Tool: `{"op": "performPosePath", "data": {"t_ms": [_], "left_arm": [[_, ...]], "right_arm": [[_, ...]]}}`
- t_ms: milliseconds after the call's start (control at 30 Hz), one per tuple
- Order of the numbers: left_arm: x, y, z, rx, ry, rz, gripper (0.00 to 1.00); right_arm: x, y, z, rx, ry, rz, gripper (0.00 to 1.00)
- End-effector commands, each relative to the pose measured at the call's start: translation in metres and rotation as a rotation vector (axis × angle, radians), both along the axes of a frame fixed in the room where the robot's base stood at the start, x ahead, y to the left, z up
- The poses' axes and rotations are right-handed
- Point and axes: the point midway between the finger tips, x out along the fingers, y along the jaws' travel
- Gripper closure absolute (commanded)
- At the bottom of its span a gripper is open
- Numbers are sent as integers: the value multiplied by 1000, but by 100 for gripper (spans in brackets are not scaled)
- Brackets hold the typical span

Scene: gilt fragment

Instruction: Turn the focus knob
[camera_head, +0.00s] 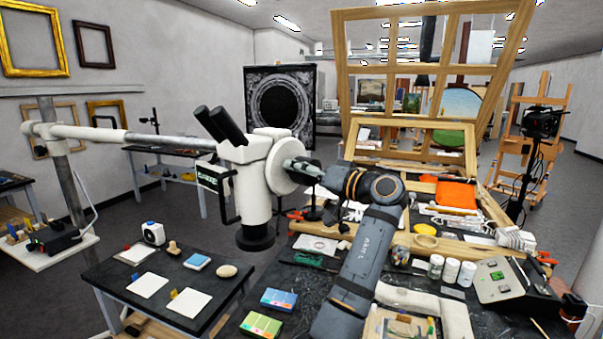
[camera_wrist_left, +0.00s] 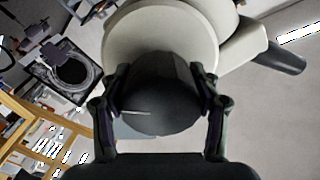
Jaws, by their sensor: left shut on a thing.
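The white microscope (camera_head: 258,180) hangs on a long boom arm (camera_head: 90,133), with two black eyepieces (camera_head: 220,125). A round cream disc (camera_head: 282,176) is on its side; it fills the upper middle of the left wrist view (camera_wrist_left: 160,35). The dark round focus knob (camera_wrist_left: 160,98) stands out from this disc. My left gripper (camera_wrist_left: 160,85) is shut on the knob, one finger on each side. In the head view my left gripper (camera_head: 304,170) reaches the disc from the right and hides most of the knob. My right gripper is not in view.
Below the microscope a dark table (camera_head: 190,270) holds white cards and small items. A cluttered workbench (camera_head: 290,270) with boxes, jars and tools lies below my arm. A wooden frame (camera_head: 345,90) stands behind. Open floor (camera_head: 215,215) shows behind the dark table.

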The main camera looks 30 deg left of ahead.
Motion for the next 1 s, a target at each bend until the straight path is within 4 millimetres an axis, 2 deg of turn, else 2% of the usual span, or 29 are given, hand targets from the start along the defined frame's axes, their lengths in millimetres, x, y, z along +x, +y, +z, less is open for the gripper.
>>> {"op": "performPosePath", "data": {"t_ms": [167, 200, 333, 700, 767, 1000], "left_arm": [[0, 0, 0, 0, -1, -1, 69], [0, 0, 0, 0, -1, -1, 32], [0, 0, 0, 1, -1, -1, 15], [0, -4, 0, -1, -1, -1, 14], [0, -11, -1, -2, -1, -3, 14], [-4, -57, -1, -2, 0, -4, 14]], "right_arm": [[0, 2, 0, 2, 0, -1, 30], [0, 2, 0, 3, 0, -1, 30], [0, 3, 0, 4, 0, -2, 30], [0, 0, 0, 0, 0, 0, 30], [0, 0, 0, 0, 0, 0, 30], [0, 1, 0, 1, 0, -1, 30]]}}
